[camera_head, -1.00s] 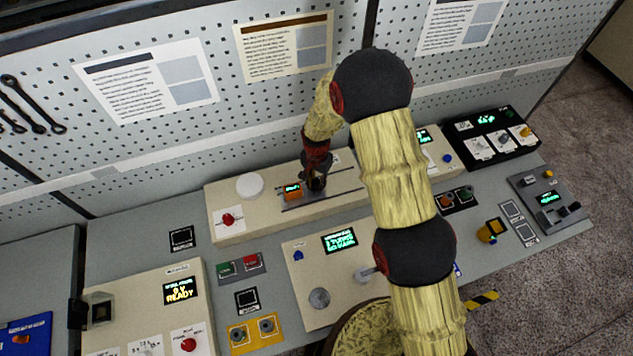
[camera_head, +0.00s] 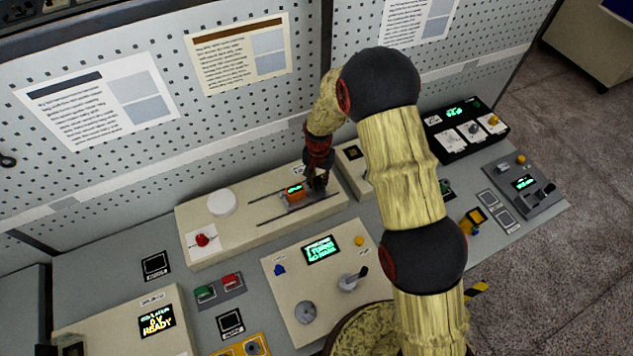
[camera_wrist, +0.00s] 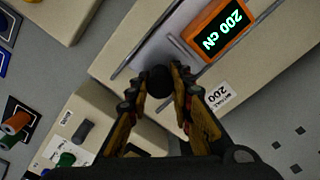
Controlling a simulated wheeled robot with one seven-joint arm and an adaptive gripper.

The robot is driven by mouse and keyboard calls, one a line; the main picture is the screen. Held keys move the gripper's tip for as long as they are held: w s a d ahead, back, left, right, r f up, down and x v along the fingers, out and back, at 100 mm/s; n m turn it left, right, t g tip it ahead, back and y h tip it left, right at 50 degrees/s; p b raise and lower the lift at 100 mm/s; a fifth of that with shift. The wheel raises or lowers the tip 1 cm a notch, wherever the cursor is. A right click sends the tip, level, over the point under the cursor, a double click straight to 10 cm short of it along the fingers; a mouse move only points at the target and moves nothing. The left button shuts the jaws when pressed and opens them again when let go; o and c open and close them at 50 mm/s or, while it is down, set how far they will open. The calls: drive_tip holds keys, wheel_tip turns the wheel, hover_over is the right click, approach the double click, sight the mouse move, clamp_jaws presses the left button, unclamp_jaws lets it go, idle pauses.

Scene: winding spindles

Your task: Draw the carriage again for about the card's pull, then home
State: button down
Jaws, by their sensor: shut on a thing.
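The carriage (camera_head: 294,194) is a small orange block with a lit green display, on the slotted rail of a long beige unit (camera_head: 215,247). In the wrist view the carriage (camera_wrist: 218,30) reads "200 cN". My gripper (camera_head: 317,183) is at its right end in the head view. In the wrist view my gripper (camera_wrist: 160,88) is shut on a round black knob (camera_wrist: 158,80) beside the carriage. The knob's link to the carriage is not clear. A label with "200" (camera_wrist: 219,96) is on the beige unit near the fingers.
A white disc (camera_head: 222,203) and a red knob (camera_head: 203,240) are at the unit's left end. In front stands a beige panel with a lit screen (camera_head: 321,249) and a lever (camera_head: 350,283). A card with a brown header (camera_head: 238,55) hangs on the pegboard behind.

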drive_tip(key=c, duration=1.8)
unclamp_jaws()
drive_tip(key=shift+w+r, duration=0.1)
wheel_tip(320, 180, up, 12)
drive_tip(key=shift+f, duration=0.1)
